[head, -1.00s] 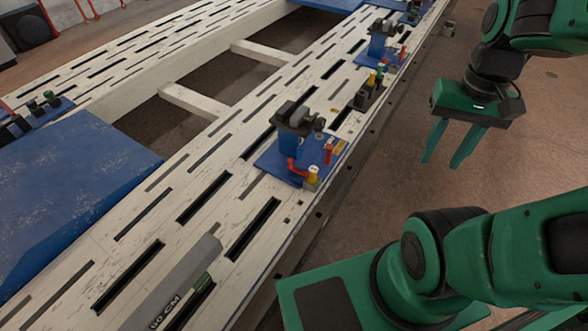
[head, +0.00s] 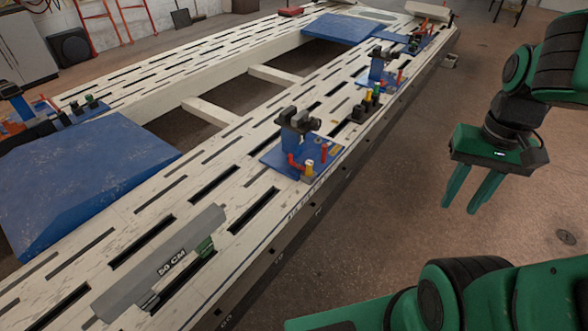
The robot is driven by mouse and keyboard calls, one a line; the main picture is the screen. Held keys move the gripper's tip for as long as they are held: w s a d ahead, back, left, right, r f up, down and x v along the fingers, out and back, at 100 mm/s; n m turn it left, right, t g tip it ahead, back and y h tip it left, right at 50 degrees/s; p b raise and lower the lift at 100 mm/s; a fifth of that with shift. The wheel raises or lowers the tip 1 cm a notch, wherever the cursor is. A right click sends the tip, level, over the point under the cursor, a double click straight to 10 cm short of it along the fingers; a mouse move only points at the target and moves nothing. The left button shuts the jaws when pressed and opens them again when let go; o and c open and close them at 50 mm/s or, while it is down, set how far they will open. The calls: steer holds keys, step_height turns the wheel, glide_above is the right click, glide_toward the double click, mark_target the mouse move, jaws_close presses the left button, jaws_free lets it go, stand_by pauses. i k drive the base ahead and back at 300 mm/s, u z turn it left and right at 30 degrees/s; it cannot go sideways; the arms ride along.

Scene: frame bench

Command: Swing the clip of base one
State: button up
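The nearest blue base (head: 275,157) sits on the slotted white bench frame, with a dark clamp (head: 298,122) on a blue post, a red lever-like part (head: 294,161) and a yellow-topped peg (head: 309,167). A similar blue base (head: 377,77) stands farther along the same rail. I cannot tell from any marking which one is base one, nor make out the exact clip. My gripper (head: 459,209) is green, open and empty. It points down over the floor, to the right of the bench and apart from both bases.
A grey 50 CM gauge (head: 160,268) lies on the near rail. A dark block with coloured pegs (head: 365,106) stands between the bases. A large blue plate (head: 80,175) covers the left part.

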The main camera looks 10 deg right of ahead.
mark_target(290, 156)
steer(key=k, duration=0.9)
steer(key=z, duration=0.25)
steer(key=i, duration=1.7)
steer(key=u, duration=0.45)
